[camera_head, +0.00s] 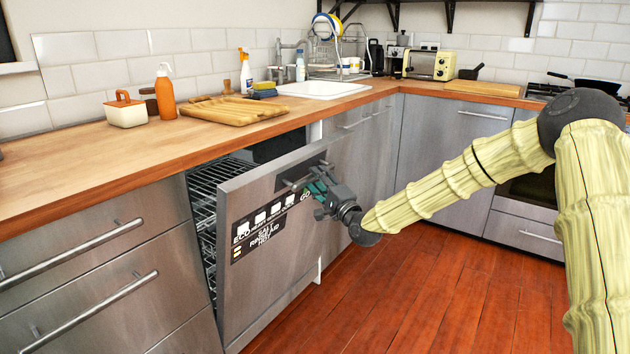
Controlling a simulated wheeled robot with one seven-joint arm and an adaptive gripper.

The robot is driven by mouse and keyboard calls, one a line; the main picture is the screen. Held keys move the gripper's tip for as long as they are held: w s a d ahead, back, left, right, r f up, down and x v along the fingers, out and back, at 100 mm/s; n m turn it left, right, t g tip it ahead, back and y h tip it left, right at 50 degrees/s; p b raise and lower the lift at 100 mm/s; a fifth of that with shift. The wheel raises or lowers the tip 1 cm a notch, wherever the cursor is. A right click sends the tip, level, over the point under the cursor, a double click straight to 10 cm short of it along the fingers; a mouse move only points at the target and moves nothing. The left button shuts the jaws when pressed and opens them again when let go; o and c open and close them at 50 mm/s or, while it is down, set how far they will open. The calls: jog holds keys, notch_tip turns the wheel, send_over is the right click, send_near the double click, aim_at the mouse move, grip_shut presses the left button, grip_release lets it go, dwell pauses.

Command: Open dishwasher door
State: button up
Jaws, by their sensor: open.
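The dishwasher door (262,292) is a steel front with a black label panel, under the wooden counter. It is tilted partly open, with its top edge away from the counter. Wire racks (212,182) show in the gap behind it. My gripper (318,188) is at the upper right part of the door, by a dark handle area (296,182). Its jaws are open. The gripper's own body hides part of the handle, and I cannot tell whether the fingers touch the door.
Steel drawers (84,260) with bar handles are left of the dishwasher. Steel cabinets (445,150) and an oven stand at the back right. The counter (70,165) overhangs the dishwasher and holds a cutting board (225,109) and bottles. The red wooden floor (420,290) before the door is clear.

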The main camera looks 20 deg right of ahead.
jog(key=shift+x, duration=1.1)
jog(key=shift+c, duration=0.2)
grip_shut()
